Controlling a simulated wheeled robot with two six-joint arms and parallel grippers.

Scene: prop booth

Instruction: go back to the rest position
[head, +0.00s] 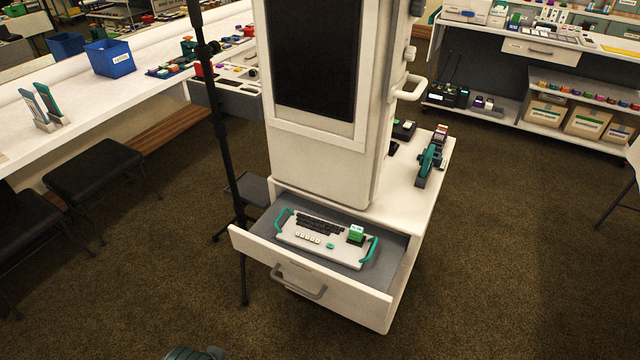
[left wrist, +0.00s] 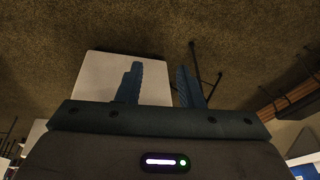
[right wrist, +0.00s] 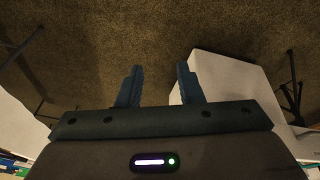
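My left gripper (left wrist: 160,85) is open and empty in the left wrist view, with its two blue fingers apart. Brown carpet and a white cabinet surface show beyond the fingers. My right gripper (right wrist: 158,86) is open and empty in the right wrist view, over carpet, with a white cabinet side just beyond its right finger. In the head view neither gripper's fingers can be made out; only a small dark piece of my arm shows at the bottom edge.
A white cabinet (head: 420,205) stands ahead with its drawer (head: 310,284) pulled open. A tray (head: 290,236) with teal handles, a keyboard and a green block lies inside. A black pole stands at its left. Stools (head: 95,170) and a counter (head: 80,110) are left. Carpet is clear at right.

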